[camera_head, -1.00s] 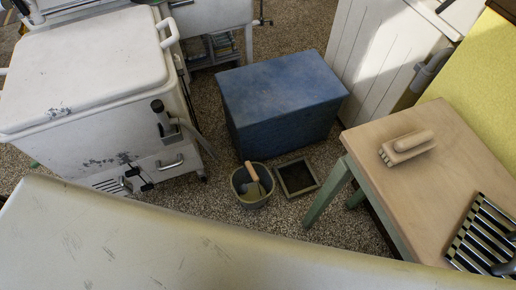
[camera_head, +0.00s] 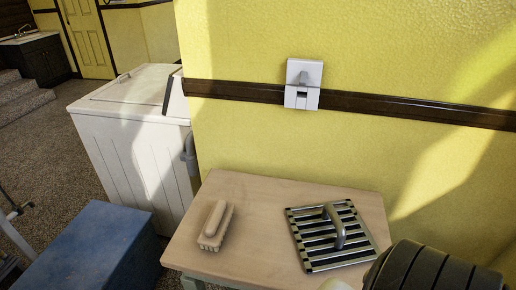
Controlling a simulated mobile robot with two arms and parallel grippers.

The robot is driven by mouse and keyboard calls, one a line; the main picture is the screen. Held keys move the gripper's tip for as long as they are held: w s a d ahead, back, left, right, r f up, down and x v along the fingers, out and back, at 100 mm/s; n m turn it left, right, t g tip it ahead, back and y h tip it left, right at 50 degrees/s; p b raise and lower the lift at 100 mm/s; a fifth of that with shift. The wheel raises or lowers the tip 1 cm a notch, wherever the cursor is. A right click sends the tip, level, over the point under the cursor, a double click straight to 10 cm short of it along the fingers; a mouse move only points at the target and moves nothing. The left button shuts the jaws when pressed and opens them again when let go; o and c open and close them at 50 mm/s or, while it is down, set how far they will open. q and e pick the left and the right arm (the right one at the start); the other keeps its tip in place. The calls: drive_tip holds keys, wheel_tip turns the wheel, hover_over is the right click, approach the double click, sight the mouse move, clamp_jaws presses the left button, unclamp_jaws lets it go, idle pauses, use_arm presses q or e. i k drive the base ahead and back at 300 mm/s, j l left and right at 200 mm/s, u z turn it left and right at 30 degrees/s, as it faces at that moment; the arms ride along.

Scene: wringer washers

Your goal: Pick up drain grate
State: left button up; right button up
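The drain grate (camera_head: 318,254) is a square metal grid of pale slats with dark gaps and a raised curved grey handle. It lies flat on the right part of a wooden-topped table (camera_head: 262,192) against the yellow wall. Nothing is holding it. A dark ribbed rounded part, which looks like part of my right arm, fills the lower right corner, close to the grate's lower right corner in the picture. No fingertips of my left or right gripper show.
A wooden scrub brush (camera_head: 215,225) lies on the table left of the grate. A white wall box (camera_head: 303,84) sits on the dark wall rail (camera_head: 420,106). A white cabinet (camera_head: 138,150) and a blue box (camera_head: 100,250) stand left of the table. Bare tabletop separates brush and grate.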

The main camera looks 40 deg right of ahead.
sight(331, 234)
drive_tip(key=z, duration=2)
drive_tip(key=j+z, duration=0.35)
drive_tip(key=k+j+z, duration=0.3)
drive_tip(key=j+z, duration=0.2)
drive_tip(key=z, duration=0.15)
